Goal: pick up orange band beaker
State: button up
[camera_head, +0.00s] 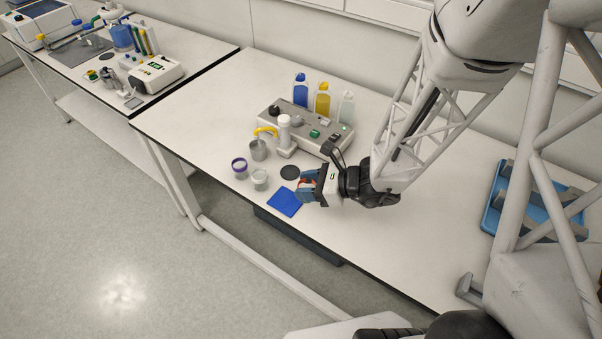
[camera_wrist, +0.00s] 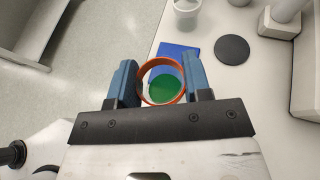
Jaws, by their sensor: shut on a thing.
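The orange band beaker (camera_wrist: 162,92) is between the two blue fingers of my gripper (camera_wrist: 162,88) in the wrist view. Its orange rim is seen from above, with green inside. My gripper is shut on it. In the head view, my gripper (camera_head: 309,186) is near the front edge of the bench, just right of a blue square mat (camera_head: 285,202). Only a bit of orange shows between the fingers there, and the beaker is mostly hidden. I cannot tell whether its base touches the bench.
A purple-banded beaker (camera_head: 239,168), a whitish beaker (camera_head: 260,179) and a metal cup (camera_head: 258,150) stand left of the gripper. A dark disc (camera_head: 290,172) lies behind the mat. The grey reactor station (camera_head: 300,128) and several bottles stand behind. A blue tray (camera_head: 493,213) lies right.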

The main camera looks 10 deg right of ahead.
jog(key=shift+s+d+r, duration=0.1)
jog(key=shift+s+d, duration=0.05)
jog(key=shift+s, duration=1)
jog(key=shift+s, duration=0.15)
jog(key=s+a, duration=0.1)
jog(key=s, duration=0.8)
jog(key=shift+s+a+r, duration=0.15)
jog(key=shift+s, duration=0.05)
send_over(286, 200)
jog(key=shift+f, duration=0.75)
dwell(0.3)
jog(key=shift+f, duration=0.15)
jog(key=shift+f, duration=1.6)
